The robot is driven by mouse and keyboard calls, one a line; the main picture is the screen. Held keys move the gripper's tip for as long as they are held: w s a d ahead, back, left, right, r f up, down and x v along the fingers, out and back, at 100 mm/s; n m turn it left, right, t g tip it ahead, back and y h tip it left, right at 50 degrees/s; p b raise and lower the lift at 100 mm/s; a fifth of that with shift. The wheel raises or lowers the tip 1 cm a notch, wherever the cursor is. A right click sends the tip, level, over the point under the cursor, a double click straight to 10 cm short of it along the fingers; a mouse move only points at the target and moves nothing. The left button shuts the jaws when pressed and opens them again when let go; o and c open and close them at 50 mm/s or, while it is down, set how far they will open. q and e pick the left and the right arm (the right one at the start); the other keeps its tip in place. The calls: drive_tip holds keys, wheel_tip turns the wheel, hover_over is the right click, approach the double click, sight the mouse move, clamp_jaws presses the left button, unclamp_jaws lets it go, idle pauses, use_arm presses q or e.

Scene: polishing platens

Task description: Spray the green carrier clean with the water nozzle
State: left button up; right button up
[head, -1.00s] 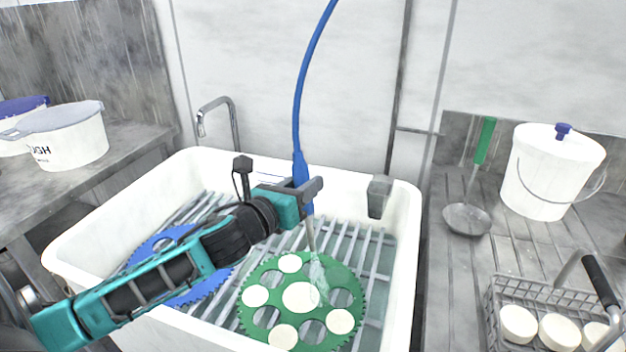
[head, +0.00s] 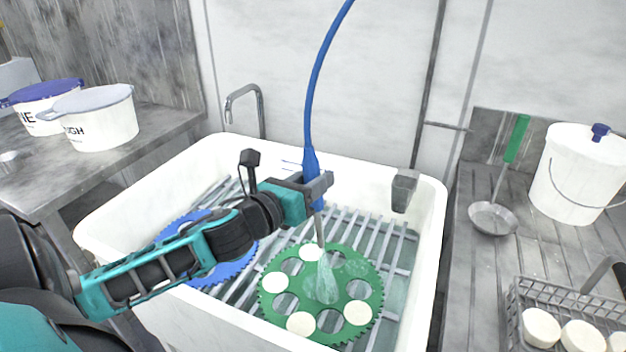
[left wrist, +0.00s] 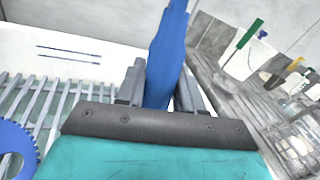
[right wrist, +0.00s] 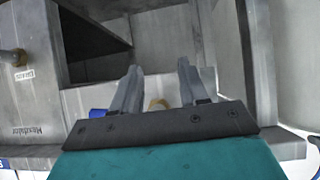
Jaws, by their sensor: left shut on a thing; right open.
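The green carrier (head: 363,271), a toothed disc with round holes and several cream discs, lies flat on the rack in the white sink. My left gripper (head: 318,188) is shut on the blue water nozzle (head: 312,164), which hangs from a blue hose above the carrier. A water spray (head: 324,278) comes down from its metal tip onto the carrier's middle. The nozzle also shows between the fingers in the left wrist view (left wrist: 166,60). My right gripper (right wrist: 157,88) is open and empty in the right wrist view, away from the sink.
A blue toothed disc (head: 226,270) lies on the rack (head: 384,240) at left, partly behind my left arm. The sink (head: 428,215) has a tap (head: 262,105) behind it. A ladle (head: 493,218), a lidded white bucket (head: 572,175) and a wire basket (head: 512,318) stand at right.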

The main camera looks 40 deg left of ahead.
use_arm(q)
drive_tip(key=shift+a, duration=0.1)
drive_tip(key=s+a+p, duration=0.2)
drive_tip(key=s+a, duration=0.3)
drive_tip(key=a, duration=0.3)
drive_tip(key=shift+s+a, duration=0.3)
idle(0.6)
idle(0.7)
drive_tip(key=s+d+p, duration=0.2)
drive_tip(key=s+d, duration=0.2)
drive_tip(key=d, duration=0.7)
drive_tip(key=shift+s+d, duration=0.25)
idle(0.4)
drive_tip(key=shift+w, duration=0.1)
idle(0.6)
